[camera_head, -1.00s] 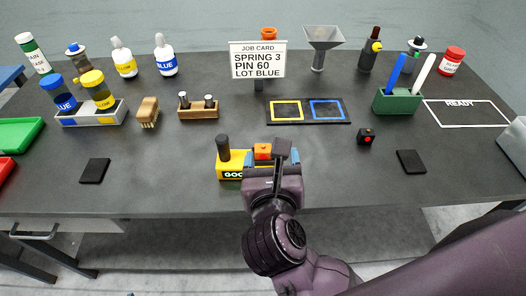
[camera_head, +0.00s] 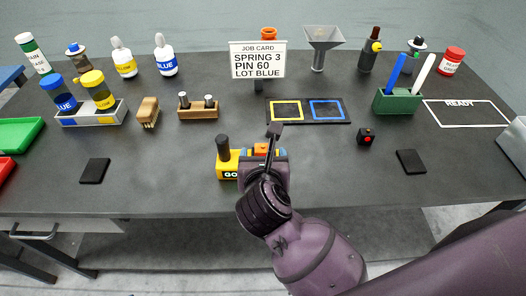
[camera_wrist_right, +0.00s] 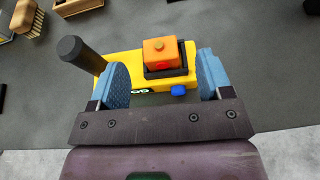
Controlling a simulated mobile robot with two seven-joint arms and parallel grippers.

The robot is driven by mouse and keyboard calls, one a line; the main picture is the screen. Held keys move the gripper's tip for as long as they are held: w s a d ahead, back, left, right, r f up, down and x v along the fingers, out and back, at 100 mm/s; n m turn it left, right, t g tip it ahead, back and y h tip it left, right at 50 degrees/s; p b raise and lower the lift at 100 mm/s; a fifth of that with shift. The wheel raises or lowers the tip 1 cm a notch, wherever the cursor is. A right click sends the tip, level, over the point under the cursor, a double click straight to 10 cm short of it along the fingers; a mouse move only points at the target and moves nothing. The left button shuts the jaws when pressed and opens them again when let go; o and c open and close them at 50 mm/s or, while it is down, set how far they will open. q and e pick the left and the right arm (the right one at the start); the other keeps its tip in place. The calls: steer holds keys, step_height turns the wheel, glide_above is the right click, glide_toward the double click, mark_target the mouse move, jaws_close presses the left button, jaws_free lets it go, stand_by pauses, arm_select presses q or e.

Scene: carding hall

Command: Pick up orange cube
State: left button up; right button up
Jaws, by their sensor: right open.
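The orange cube (camera_head: 261,148) sits in a dark square holder on a yellow fixture (camera_head: 227,164) with a black knob, near the table's front middle. In the right wrist view the cube (camera_wrist_right: 161,53) shows whole, with a round stud on top and a red mark on its near face. My right gripper (camera_wrist_right: 162,80) is open, its blue pads apart on either side of the fixture's near part, with the cube ahead and between them. In the head view this gripper (camera_head: 263,155) partly hides the cube and fixture. My left gripper is not in view.
A small black block with a red button (camera_head: 366,137) and a dark pad (camera_head: 411,161) lie to the right. Behind are a mat with yellow and blue squares (camera_head: 308,122), a job card sign (camera_head: 257,60) and a wooden holder (camera_head: 199,113). The table's front edge is close.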

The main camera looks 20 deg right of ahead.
mark_target(263, 148)
steer(key=shift+x, duration=1.6)
steer(key=c, duration=1.1)
